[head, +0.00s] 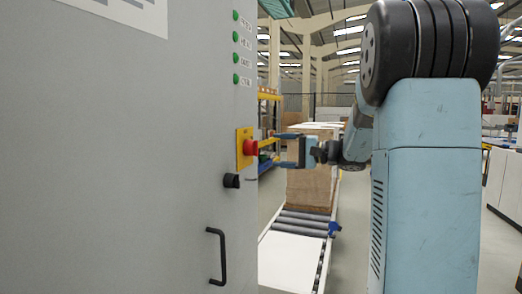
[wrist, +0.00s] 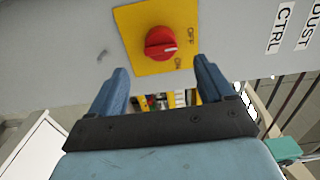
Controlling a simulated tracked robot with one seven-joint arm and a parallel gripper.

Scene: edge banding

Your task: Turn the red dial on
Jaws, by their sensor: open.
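The red dial (head: 251,147) sits on a yellow plate (head: 243,160) on the grey cabinet front. In the wrist view the red dial (wrist: 161,43) has a pale mark on its right side, with "OFF" and "ON" lettering to its right on the yellow plate (wrist: 130,22). My gripper (head: 276,150) is in front of the plate, fingers pointing at it. In the wrist view my gripper (wrist: 160,75) has its two blue fingers spread apart, one to each side below the dial. The fingers look empty and apart from the dial.
The grey cabinet (head: 110,170) carries a black knob (head: 231,181) below the plate, a black handle (head: 217,257) lower down, and green lights (head: 236,47) above. A roller conveyor (head: 303,225) with stacked boards (head: 311,185) stands behind my gripper.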

